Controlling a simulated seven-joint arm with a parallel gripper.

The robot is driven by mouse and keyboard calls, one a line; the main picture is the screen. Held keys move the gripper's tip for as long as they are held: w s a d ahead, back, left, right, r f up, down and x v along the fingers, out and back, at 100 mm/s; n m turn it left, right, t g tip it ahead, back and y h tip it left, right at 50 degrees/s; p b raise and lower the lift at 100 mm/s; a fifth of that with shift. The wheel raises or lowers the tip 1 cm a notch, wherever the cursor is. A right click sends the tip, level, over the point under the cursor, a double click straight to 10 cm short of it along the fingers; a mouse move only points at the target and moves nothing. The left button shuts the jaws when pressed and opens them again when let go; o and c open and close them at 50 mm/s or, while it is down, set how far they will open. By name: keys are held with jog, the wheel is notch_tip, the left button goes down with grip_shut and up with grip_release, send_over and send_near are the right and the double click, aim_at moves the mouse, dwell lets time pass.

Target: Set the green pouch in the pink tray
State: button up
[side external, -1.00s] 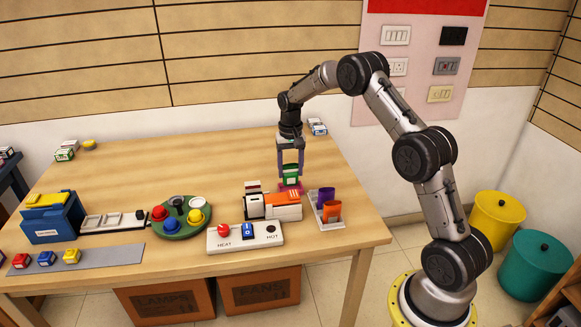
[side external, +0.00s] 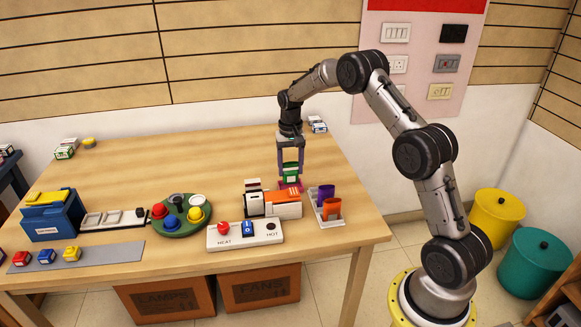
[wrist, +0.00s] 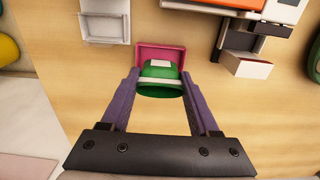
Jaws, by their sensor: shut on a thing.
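The green pouch (side external: 291,174) has a white band and sits between the two fingers of my gripper (side external: 290,165), which is shut on it. In the wrist view the pouch (wrist: 160,87) is held between the fingertips of the gripper (wrist: 160,78). The pink tray (side external: 284,187) is right under the pouch in the side view. In the wrist view the tray (wrist: 176,50) shows its far part beyond the pouch, which covers its near part. I cannot tell whether the pouch touches the tray floor.
An orange and white device (side external: 285,205) stands just in front of the tray. A white holder (side external: 318,212) with purple and orange pouches is to the right. A white HEAT/HOT panel (side external: 255,240) and a green round board (side external: 180,228) lie nearer. The table behind is mostly clear.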

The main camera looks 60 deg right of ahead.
jog(key=shift+f, duration=0.95)
dwell(1.2)
jog(key=o, duration=1.5)
jog(key=shift+r, duration=3.75)
